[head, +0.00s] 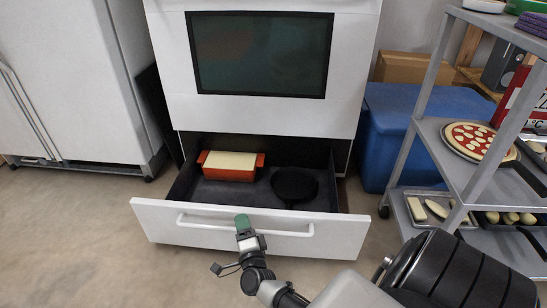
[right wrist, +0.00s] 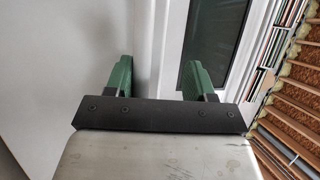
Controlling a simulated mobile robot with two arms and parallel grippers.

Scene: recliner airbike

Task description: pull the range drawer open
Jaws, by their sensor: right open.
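The range drawer (head: 190,230) is white and pulled well out below the range (head: 260,116). A white bar handle (head: 285,232) runs along its front. An orange dish with a pale top (head: 230,166) and a dark pan (head: 294,186) sit inside it. My right gripper (head: 243,222) overlaps the handle in the head view. Its green fingers (right wrist: 157,78) stand apart in the right wrist view, with a white bar-like surface between them. Whether they touch the handle I cannot tell. My left gripper is out of view.
A blue bin (head: 415,125) stands right of the range. A metal shelf rack (head: 459,152) with a pizza (head: 473,141) and trays is at the right. A white fridge (head: 78,80) stands at the left. The floor (head: 80,235) at front left is clear.

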